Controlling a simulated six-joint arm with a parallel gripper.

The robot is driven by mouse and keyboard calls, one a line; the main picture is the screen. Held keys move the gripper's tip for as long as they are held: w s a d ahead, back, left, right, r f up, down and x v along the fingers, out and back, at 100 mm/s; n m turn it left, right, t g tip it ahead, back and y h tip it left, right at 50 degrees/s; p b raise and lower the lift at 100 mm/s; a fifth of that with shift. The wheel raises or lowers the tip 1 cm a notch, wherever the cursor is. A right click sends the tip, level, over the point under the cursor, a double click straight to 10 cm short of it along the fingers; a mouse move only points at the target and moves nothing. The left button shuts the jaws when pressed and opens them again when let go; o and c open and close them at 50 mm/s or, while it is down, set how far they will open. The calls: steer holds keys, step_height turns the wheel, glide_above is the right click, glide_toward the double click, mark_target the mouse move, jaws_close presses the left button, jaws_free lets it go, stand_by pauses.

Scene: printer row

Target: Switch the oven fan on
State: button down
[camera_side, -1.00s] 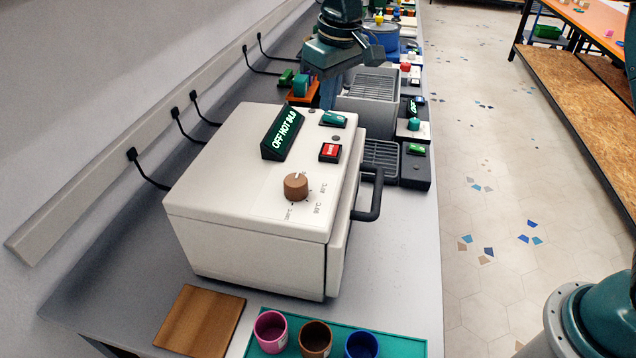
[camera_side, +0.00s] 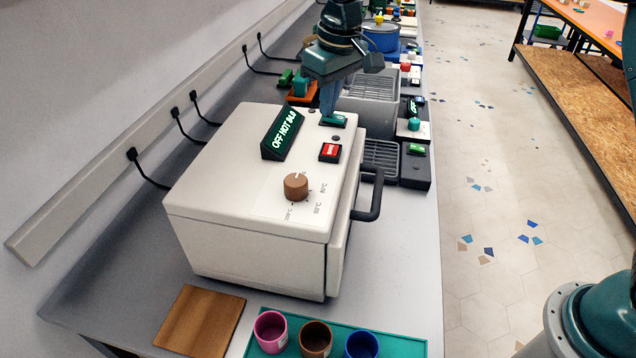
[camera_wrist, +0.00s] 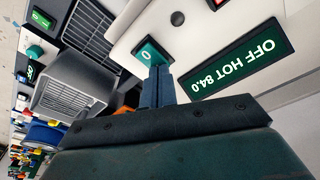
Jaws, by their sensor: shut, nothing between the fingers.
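The white oven (camera_side: 235,170) stands on the bench. Its dark display (camera_side: 283,133) reads "OFF HOT 84.0" in the wrist view (camera_wrist: 240,59). A red switch (camera_side: 330,152) and a brown knob (camera_side: 296,186) sit nearer the side camera. My gripper (camera_side: 328,112) is shut and empty, pointing down at the teal switch. In the wrist view its fingertips (camera_wrist: 156,72) overlap the switch's edge; I cannot tell whether they press it.
A dark handle (camera_side: 370,197) sticks out from the oven's right side. Behind the oven stands a grey slatted machine (camera_side: 372,95). In front are a wooden board (camera_side: 200,322) and a teal tray (camera_side: 405,347) with cups. Cables run along the wall.

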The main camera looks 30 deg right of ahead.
steer(key=shift+f, duration=0.25)
steer(key=shift+r, duration=3.6)
